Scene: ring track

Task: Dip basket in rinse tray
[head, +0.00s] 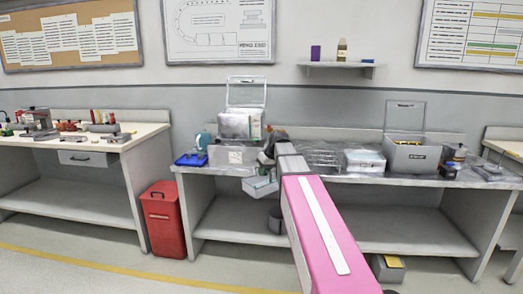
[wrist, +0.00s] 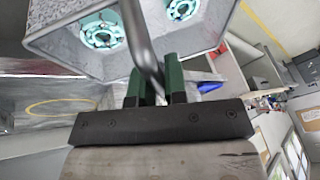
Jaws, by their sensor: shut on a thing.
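My gripper (wrist: 158,85) has green fingers closed on the metal handle (wrist: 140,40) of the basket (wrist: 62,44). In the wrist view the grey basket holds teal ring-shaped parts (wrist: 181,8). In the head view the basket (head: 262,188) hangs tilted in front of the middle bench, around its top edge, below my gripper (head: 268,158). The fingers are small and partly hidden there by my arm. I cannot tell for sure which container is the rinse tray; a blue tray (head: 190,160) lies at the bench's left end.
An open-lidded pale box (head: 234,125) stands behind the basket. A wire rack (head: 322,158), a white box (head: 364,161) and a grey open-lidded bin (head: 410,158) stand to the right. A red bin (head: 163,220) stands on the floor at left.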

